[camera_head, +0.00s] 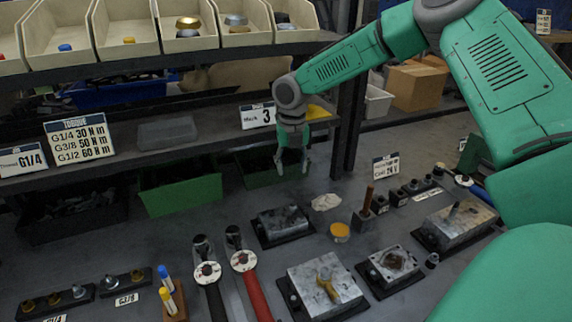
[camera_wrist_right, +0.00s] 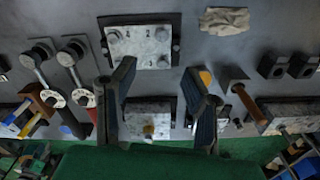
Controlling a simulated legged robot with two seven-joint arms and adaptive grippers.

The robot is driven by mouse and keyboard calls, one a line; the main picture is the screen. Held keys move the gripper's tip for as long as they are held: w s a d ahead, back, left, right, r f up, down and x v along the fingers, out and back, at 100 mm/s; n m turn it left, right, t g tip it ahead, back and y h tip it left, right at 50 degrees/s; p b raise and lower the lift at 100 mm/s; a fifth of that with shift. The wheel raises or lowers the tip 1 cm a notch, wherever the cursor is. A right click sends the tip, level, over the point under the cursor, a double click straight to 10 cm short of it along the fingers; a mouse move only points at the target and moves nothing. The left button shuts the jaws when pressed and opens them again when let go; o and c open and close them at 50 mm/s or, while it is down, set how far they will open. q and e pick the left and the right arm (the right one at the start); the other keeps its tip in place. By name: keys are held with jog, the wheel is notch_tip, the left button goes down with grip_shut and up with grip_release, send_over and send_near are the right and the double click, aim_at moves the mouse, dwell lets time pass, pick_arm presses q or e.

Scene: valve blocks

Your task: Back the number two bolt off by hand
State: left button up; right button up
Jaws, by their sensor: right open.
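The numbered valve block (camera_head: 284,221) is a grey metal plate on a dark base, in the middle of the bench in the head view. In the right wrist view the same block (camera_wrist_right: 140,47) lies just beyond my fingertips, with small numbers and bolts at its corners. A 2 shows on its upper part; I cannot tell surely which bolt belongs to it. My right gripper (camera_head: 292,160) is open and empty, pointing down above and behind the block. Its two fingers (camera_wrist_right: 160,82) are spread apart in the wrist view. My left gripper is out of view.
Two torque wrenches (camera_head: 228,272) lie left of the block. A crumpled rag (camera_head: 326,202) lies behind right. The shelf (camera_head: 180,140) is close behind my right gripper.

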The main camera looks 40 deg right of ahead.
aim_at(292, 204)
jog(key=f, duration=1.1)
jog(key=shift+d+f, duration=0.1)
jog(key=shift+d, duration=0.25)
jog(key=shift+a+f, duration=0.2)
jog(key=shift+f, duration=0.4)
jog(key=shift+w+f, duration=0.1)
jog(key=shift+f, duration=0.05)
jog(key=shift+d, duration=0.15)
jog(key=shift+d, duration=0.15)
jog(key=shift+d+f, duration=0.1)
grip_shut()
jog(key=shift+a, duration=0.25)
jog(key=n, duration=0.7)
jog(key=shift+a+f, duration=0.15)
jog(key=shift+a, duration=0.05)
